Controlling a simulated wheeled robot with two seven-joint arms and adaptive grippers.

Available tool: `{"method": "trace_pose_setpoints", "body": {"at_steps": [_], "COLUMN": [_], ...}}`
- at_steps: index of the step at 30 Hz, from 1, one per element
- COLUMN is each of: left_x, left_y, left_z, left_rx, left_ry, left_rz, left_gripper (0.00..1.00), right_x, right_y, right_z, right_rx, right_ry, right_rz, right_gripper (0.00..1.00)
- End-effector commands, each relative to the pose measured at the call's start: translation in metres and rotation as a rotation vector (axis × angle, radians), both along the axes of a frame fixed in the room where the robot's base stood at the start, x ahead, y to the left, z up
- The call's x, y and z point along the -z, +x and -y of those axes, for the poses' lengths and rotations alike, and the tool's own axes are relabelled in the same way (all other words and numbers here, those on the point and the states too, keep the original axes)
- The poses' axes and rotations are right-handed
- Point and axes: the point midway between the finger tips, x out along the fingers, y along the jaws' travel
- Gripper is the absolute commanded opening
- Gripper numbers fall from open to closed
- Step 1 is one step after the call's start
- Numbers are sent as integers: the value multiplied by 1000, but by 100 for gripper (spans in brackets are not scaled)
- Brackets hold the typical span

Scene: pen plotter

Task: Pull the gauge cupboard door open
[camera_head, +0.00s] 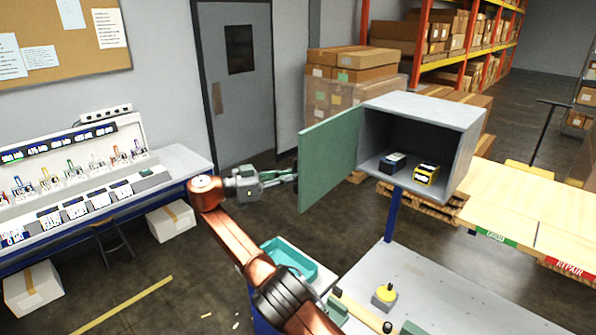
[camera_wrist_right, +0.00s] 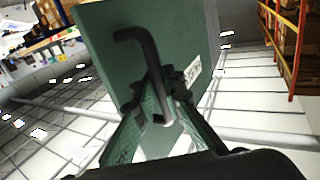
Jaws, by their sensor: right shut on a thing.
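The gauge cupboard (camera_head: 430,108) is a grey box on a blue post, and its front stands open. Its green door (camera_head: 330,157) is swung out to the left at a wide angle. My right gripper (camera_head: 288,178) is at the door's outer face near its free edge. In the right wrist view, the black bar handle (camera_wrist_right: 139,42) stands out from the green door (camera_wrist_right: 185,40). My right gripper's fingers (camera_wrist_right: 163,100) are closed around the lower part of this handle. In the head view the handle is mostly hidden by the gripper. My left gripper is not in view.
Inside the cupboard are a dark blue box (camera_head: 392,161) and a yellow-black box (camera_head: 426,173). A display bench (camera_head: 182,163) stands to the left.

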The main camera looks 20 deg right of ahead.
Motion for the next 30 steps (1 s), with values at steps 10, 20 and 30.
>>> {"method": "trace_pose_setpoints", "body": {"at_steps": [10,20,30], "left_x": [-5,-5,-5], "left_y": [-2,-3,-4], "left_z": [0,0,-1], "left_rx": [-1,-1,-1], "left_ry": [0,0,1], "left_rz": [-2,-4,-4], "left_gripper": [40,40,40], "right_x": [0,1,0], "right_y": [2,2,1], "right_z": [-8,-8,-4], "right_rx": [6,5,10], "right_ry": [0,1,1], "right_rz": [-2,-2,0], "right_gripper": [0,0,16]}}
